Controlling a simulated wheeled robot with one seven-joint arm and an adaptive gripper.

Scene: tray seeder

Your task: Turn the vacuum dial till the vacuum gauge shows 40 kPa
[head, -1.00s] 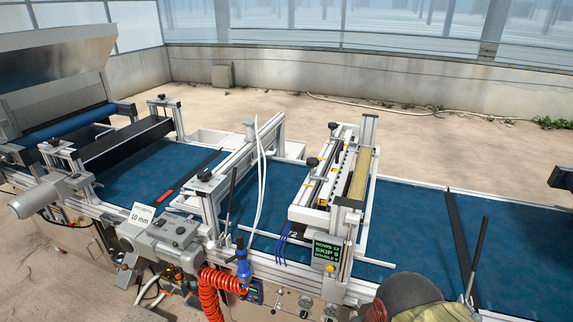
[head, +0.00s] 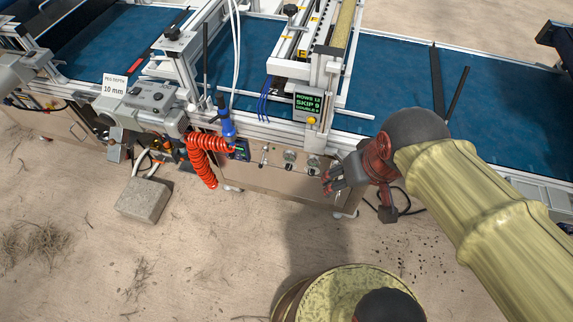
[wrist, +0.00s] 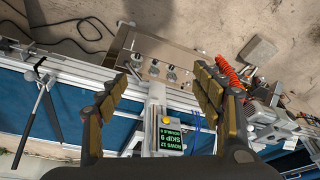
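Several small round knobs sit on the seeder's beige front panel, among them a middle knob (head: 289,157) and a right knob (head: 313,161). I cannot tell by label which is the vacuum dial. Knobs also show between my fingers in the wrist view (wrist: 154,68). A small dark box with a lit screen (head: 240,149) is left of them; its reading is too small to make out, and no kPa value is legible. My gripper (head: 328,179) is just right of the right knob, apparently apart from it. In the wrist view its fingers (wrist: 160,76) are spread and empty.
A green display (head: 308,102) reading rows, skip and doubles stands above the panel. A coiled red hose (head: 205,158) hangs left of the knobs. A grey block (head: 144,200) lies on the sandy floor. The blue belt (head: 390,95) runs behind. Floor before the panel is mostly clear.

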